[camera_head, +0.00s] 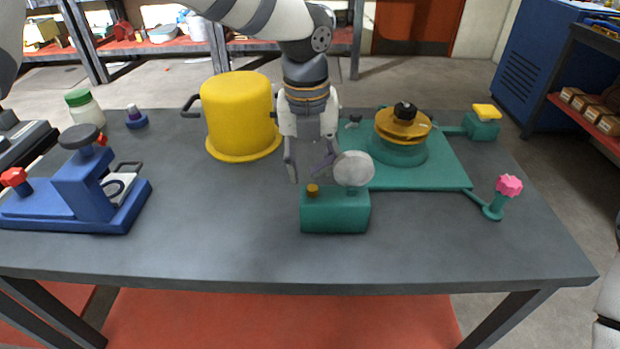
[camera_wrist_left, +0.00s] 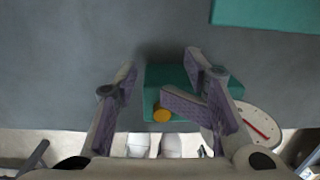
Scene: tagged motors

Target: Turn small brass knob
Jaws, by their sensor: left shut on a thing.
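The small brass knob (camera_head: 313,189) stands on top of a teal block (camera_head: 335,213), near its left end. A round pale dial (camera_head: 354,168) rises from the same block, right of the knob. My left gripper (camera_head: 306,176) comes down from above at the block, its fingers around the knob. In the left wrist view the knob (camera_wrist_left: 162,115) shows between the fingers of my left gripper (camera_wrist_left: 163,82), over the teal block (camera_wrist_left: 175,78). The exact finger contact is hard to see. The dial (camera_wrist_left: 250,122) shows a red needle there. My right gripper is not in view.
A yellow pot (camera_head: 240,115) stands left of my left gripper. A teal plate (camera_head: 425,173) with a golden pulley (camera_head: 403,125) lies behind and right of the block. A pink knob (camera_head: 509,186) stands at the right. A blue fixture (camera_head: 85,190) is at the far left. The front table strip is clear.

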